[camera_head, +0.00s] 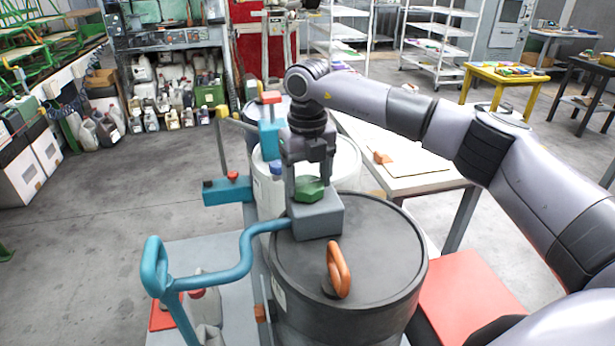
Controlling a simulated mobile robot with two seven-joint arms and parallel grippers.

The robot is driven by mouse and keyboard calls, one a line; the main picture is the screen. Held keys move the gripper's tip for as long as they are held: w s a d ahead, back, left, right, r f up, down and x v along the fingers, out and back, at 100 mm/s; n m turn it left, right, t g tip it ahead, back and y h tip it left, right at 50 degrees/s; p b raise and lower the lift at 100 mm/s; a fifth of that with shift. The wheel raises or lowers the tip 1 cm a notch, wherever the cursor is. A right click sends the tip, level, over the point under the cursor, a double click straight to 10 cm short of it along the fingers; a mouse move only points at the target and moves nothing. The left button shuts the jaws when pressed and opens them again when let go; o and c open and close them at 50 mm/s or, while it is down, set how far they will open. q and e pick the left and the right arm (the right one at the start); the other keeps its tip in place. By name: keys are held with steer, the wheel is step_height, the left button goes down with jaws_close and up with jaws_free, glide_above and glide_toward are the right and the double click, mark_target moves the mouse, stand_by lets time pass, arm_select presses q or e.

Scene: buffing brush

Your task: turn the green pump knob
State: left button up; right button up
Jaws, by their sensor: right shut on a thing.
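The green pump knob (309,190) sits on top of a grey box-shaped pump body (318,218) on the lid of a dark drum (385,262). My right gripper (309,180) points straight down over the knob and is shut on it, with one finger at each side. The fingers hide part of the knob. My right arm reaches in from the right side of the picture. My left gripper is not in the picture.
A blue bent pipe handle (215,280) runs left from the pump. An orange handle (338,268) stands on the drum lid. Behind are a white drum (345,165) and a blue fitting with a red knob (228,190). A white table (420,182) stands to the right.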

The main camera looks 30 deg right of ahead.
mark_target(308, 183)
steer(key=o, duration=1)
steer(key=shift+o, duration=0.2)
steer(key=shift+r, duration=0.15)
step_height(308, 183, up, 7)
steer(key=shift+b, duration=0.5)
steer(key=shift+s, duration=0.1)
